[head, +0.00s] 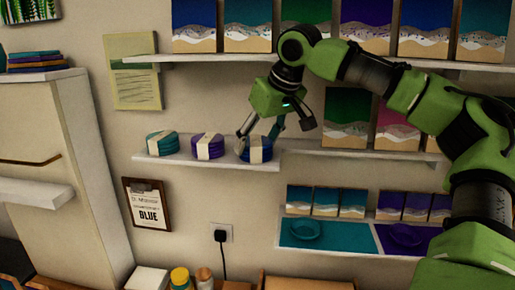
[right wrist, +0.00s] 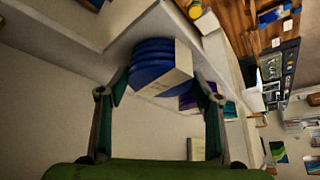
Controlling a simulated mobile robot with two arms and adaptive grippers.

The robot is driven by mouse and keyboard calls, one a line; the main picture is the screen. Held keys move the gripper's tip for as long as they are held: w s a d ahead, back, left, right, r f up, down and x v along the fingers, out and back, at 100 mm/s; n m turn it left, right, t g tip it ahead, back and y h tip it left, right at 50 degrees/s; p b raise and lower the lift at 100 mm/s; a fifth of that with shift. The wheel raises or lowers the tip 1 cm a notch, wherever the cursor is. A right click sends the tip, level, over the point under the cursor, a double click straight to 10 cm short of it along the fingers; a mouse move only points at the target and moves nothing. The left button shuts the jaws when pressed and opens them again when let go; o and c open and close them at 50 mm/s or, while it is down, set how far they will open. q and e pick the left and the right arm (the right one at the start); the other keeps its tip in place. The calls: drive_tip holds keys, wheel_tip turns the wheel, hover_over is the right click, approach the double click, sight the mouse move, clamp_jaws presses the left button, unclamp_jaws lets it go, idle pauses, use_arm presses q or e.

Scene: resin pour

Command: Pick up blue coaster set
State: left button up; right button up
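The blue coaster set (head: 267,153) is a stack with a pale band around it, at the right end of a white wall shelf (head: 190,160). My right gripper (head: 258,134) is at the set, with its fingers apart. In the right wrist view the blue stack (right wrist: 150,52) lies ahead, between the lines of the two fingertips (right wrist: 165,84). Room shows beside it, and I cannot see a grip on it. A purple coaster set (head: 207,146) and a teal coaster set (head: 162,143) stand to its left. My left gripper is not in view.
A higher shelf (head: 200,57) with ocean-style panels is above. Right of the coasters is another shelf (head: 350,154) with panels. A clipboard reading "BLUE" (head: 148,203) hangs below, near a wall socket (head: 222,234). A white cabinet (head: 60,170) stands at left.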

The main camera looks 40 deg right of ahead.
drive_tip(key=shift+w, duration=0.15)
drive_tip(key=shift+w+d+f, duration=0.15)
drive_tip(key=shift+f, duration=0.05)
drive_tip(key=shift+r, duration=0.1)
